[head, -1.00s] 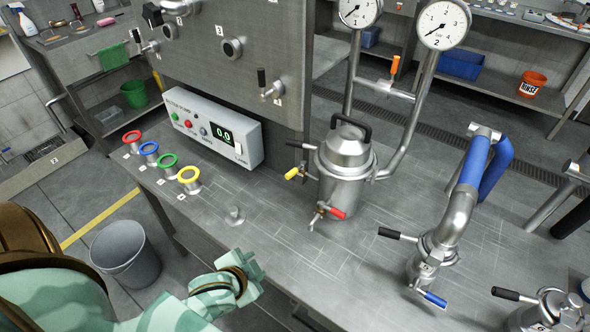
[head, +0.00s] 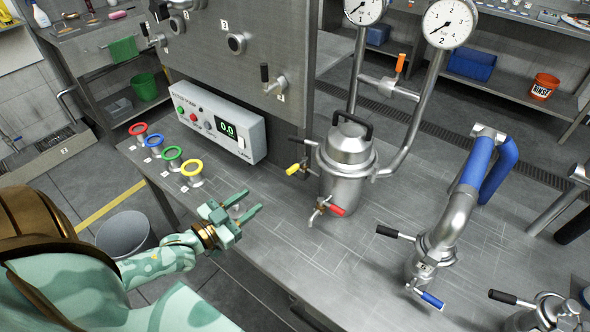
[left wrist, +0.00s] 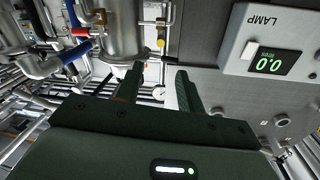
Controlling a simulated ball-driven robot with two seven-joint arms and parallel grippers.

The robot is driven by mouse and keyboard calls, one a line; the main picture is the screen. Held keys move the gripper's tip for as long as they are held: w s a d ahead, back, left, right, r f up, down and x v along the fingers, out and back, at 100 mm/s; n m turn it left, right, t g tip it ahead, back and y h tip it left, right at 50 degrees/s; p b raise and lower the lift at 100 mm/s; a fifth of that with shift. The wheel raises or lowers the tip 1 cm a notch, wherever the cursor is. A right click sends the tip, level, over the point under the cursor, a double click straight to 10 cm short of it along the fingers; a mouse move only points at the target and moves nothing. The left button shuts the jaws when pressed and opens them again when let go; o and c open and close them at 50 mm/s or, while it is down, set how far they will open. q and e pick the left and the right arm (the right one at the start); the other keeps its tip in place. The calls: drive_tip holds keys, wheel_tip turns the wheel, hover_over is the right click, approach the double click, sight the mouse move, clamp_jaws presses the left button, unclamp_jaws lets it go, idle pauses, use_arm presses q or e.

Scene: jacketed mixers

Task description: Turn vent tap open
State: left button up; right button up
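A steel jacketed vessel (head: 345,165) stands on the bench and also shows at the top of the left wrist view (left wrist: 118,30). It carries a yellow-handled tap (head: 293,168) on its left side and a red-handled tap (head: 335,209) low at its front. An orange-handled tap (head: 401,63) sits on the cross pipe behind it. No readable label tells which one is the vent tap. My left gripper (head: 250,201) is over the bench, left of the vessel, open and empty, fingers pointing toward the vessel. The yellow handle (left wrist: 160,43) shows beyond its fingers. My right gripper is out of view.
A control box (head: 215,122) reading 0.0 and several colored rings, one yellow (head: 192,168), are at the left. A blue-sleeved pipe (head: 476,165) with black and blue handles stands right of the vessel. Two gauges (head: 450,22) rise behind. The bench front is clear.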

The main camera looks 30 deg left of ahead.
sight(286, 174)
use_arm(q)
drive_tip(key=w+d+b, duration=0.1)
drive_tip(key=w, duration=0.4)
drive_tip(key=w+d, duration=0.1)
drive_tip(key=w, duration=0.3)
drive_tip(key=w+b, duration=0.1)
drive_tip(key=w, duration=0.4)
drive_tip(key=shift+w+d+b, duration=0.3)
drive_tip(key=shift+w+d, duration=0.05)
drive_tip(key=shift+d, duration=0.05)
drive_tip(key=shift+w+d+r, duration=0.1)
drive_tip(key=shift+w+d, duration=0.05)
drive_tip(key=shift+w, duration=0.45)
clamp_jaws()
